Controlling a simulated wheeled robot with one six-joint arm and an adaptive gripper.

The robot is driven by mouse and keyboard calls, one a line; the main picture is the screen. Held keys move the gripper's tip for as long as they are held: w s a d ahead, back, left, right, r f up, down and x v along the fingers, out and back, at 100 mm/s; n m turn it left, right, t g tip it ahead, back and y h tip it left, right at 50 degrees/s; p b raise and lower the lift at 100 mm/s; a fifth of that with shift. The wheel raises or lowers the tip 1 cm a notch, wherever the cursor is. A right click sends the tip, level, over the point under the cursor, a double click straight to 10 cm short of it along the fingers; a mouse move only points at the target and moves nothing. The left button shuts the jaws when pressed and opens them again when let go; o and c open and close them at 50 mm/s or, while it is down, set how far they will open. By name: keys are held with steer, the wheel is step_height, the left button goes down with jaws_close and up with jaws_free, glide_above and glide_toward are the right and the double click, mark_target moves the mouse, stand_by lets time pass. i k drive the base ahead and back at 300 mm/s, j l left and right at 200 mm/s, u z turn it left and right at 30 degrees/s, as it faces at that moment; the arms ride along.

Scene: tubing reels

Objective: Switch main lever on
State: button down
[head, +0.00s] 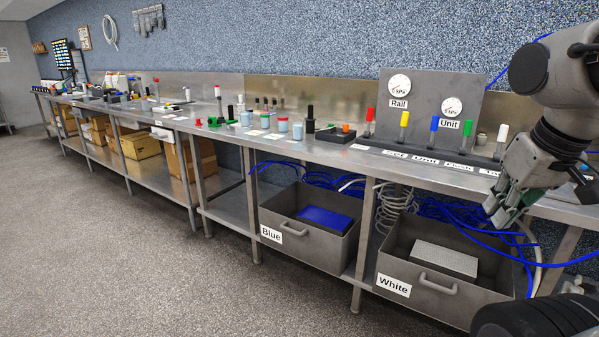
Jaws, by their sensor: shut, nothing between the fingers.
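A row of upright levers stands on the steel bench behind a strip of white labels (440,161). Their tops are red (370,115), yellow (404,119), blue (434,124), green (467,128) and white (502,133). The labels are too small to read surely, so I cannot tell which lever is the main one. A grey panel (425,88) behind them carries a "Rail" gauge (400,85) and a "Unit" gauge (452,106).
Below the bench (340,158) are a "Blue" bin (310,238) with a blue block and a "White" bin (440,292) with a white block. Blue tubing (455,212) hangs near my gripper. Small bottles and blocks crowd the bench leftward. The floor (150,260) is clear.

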mark_target(367, 134)
steer(key=i+u, duration=0.2)
steer(key=i, duration=0.35)
steer(key=i+l+u, duration=0.2)
steer(key=i, duration=0.35)
steer(key=i+l+u, duration=0.25)
steer(key=i, duration=0.25)
steer(key=i+l+u, duration=0.2)
steer(key=i+l, duration=0.2)
steer(key=i, duration=0.15)
